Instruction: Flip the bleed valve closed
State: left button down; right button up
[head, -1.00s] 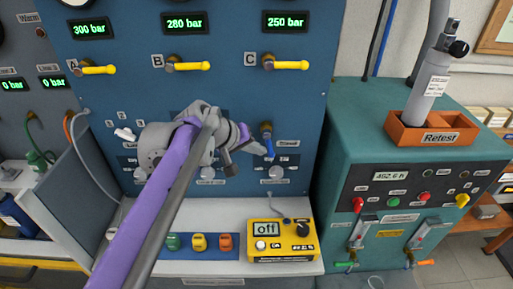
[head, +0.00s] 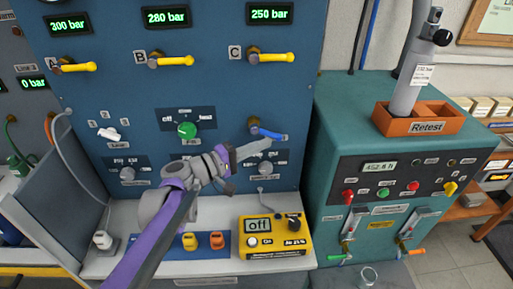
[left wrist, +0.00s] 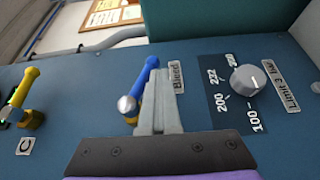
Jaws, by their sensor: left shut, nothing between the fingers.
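The bleed valve is a blue lever (head: 268,133) on the blue panel, right of the green knob. It points right and slightly down from its pivot. In the left wrist view the blue lever (left wrist: 148,74) stands beside the label "Bleed" (left wrist: 178,76), roughly parallel to the yellow lever C. My left gripper (head: 262,145) is shut and empty, its tips just below the lever in the head view. In the left wrist view the shut fingers (left wrist: 162,100) overlap the lever's right side; I cannot tell whether they touch. My right gripper is out of view.
Yellow levers A (head: 75,67), B (head: 172,61) and C (head: 272,57) line the panel above. A grey limit knob (left wrist: 247,80) sits close to the gripper. A yellow meter (head: 276,238) stands on the bench below, and a teal cabinet (head: 335,150) stands to the right.

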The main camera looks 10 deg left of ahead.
pick_arm(q)
jog(key=shift+w+d+r+n+t+h, duration=0.2)
jog(key=shift+d+r+n+t+h, duration=0.25)
jog(key=shift+d+t+h, duration=0.2)
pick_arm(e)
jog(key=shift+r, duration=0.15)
pick_arm(q)
jog(key=shift+d+r+p, duration=0.1)
jog(key=shift+d+p, duration=0.05)
jog(key=shift+p, duration=0.25)
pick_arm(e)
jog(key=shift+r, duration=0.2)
pick_arm(q)
jog(key=s+a+f+b, duration=0.2)
jog(key=s+a+f, duration=0.4)
jog(key=s+a, duration=0.1)
jog(key=shift+s+f+b, duration=0.3)
jog(key=shift+f, duration=0.1)
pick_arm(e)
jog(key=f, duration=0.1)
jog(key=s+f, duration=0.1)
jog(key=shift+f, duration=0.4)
